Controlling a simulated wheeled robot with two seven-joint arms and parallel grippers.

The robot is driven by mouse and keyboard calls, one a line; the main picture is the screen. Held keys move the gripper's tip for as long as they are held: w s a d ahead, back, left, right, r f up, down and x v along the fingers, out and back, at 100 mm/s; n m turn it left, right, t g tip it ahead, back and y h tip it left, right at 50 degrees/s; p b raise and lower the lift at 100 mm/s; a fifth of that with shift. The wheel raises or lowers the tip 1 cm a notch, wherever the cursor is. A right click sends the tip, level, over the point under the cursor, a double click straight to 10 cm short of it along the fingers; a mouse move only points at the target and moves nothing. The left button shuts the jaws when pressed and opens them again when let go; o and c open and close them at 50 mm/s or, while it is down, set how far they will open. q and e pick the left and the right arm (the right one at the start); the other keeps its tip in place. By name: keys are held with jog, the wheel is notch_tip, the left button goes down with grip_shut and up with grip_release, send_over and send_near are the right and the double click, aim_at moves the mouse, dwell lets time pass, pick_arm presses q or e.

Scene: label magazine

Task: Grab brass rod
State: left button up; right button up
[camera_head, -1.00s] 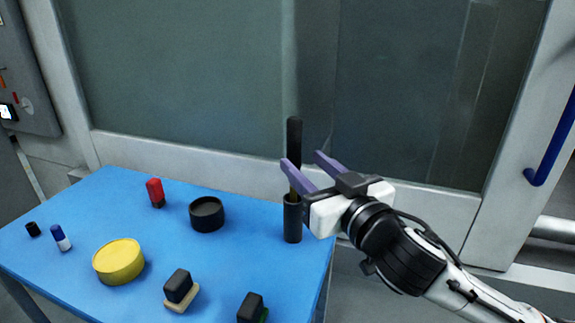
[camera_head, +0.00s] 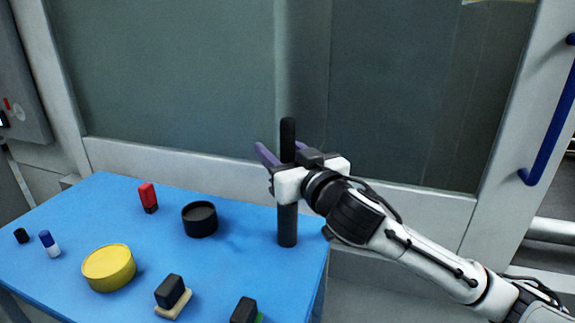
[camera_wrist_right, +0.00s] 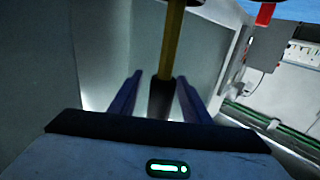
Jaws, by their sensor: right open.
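The brass rod (camera_wrist_right: 174,40) shows as a yellow-brown shaft with a black end (camera_wrist_right: 161,98) in the right wrist view. In the head view its black upper end (camera_head: 288,133) stands upright above my right gripper (camera_head: 282,150), and a black cylinder (camera_head: 287,226) stands below on the table. The brass middle is hidden behind the gripper there. In the wrist view my right gripper (camera_wrist_right: 159,92) is open, with one purple finger on each side of the rod and visible gaps. My left gripper is out of view.
The blue table (camera_head: 235,265) also holds a black round cup (camera_head: 200,219), a yellow disc (camera_head: 109,267), a red-and-black piece (camera_head: 148,197), a blue-and-white piece (camera_head: 49,243) and black-topped blocks (camera_head: 171,291). A glass-panelled wall (camera_head: 180,90) stands behind.

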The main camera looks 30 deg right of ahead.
grip_shut()
jog(key=shift+r, duration=0.1)
